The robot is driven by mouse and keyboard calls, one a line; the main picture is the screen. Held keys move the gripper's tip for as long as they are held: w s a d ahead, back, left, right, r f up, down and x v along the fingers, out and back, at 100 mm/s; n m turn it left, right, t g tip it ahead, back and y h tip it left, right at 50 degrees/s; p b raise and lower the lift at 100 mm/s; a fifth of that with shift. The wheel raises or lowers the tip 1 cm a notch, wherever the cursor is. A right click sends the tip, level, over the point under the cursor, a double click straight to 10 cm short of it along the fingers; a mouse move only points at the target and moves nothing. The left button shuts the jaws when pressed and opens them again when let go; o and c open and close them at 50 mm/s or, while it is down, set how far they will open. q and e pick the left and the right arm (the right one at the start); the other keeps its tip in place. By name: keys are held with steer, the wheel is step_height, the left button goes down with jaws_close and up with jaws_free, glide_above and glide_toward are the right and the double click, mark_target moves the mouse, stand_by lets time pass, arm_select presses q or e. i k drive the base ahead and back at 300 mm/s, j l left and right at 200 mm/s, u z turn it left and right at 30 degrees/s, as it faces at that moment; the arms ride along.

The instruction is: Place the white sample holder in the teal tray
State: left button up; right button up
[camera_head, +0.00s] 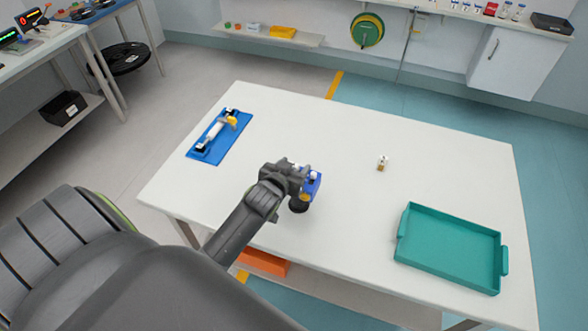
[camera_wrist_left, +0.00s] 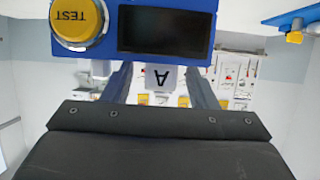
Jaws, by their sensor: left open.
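The teal tray (camera_head: 451,236) lies empty at the right of the white table. My left gripper (camera_head: 302,172) is open at a small blue station (camera_head: 313,187) near the table's middle. In the left wrist view the station (camera_wrist_left: 215,8) has a yellow TEST button and a dark screen. A white block marked A (camera_wrist_left: 160,79), likely the white sample holder, shows between the two fingers (camera_wrist_left: 160,88), against the station's lower edge. I cannot tell whether the fingers touch it. In the head view my gripper hides part of the station. My right gripper is not in view.
A blue mat (camera_head: 205,153) with a white and yellow device lies at the table's left. A small white and brown item (camera_head: 382,163) stands between station and tray. The white table (camera_head: 345,130) is otherwise mostly clear. An orange bin (camera_head: 263,262) sits below.

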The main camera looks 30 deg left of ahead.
mark_target(458, 251)
steer(key=l+z, duration=0.2)
steer(key=l, duration=0.25)
steer(key=i+l+z, duration=0.2)
steer(key=l, duration=0.25)
steer(key=l+z, duration=0.2)
steer(key=l, duration=0.25)
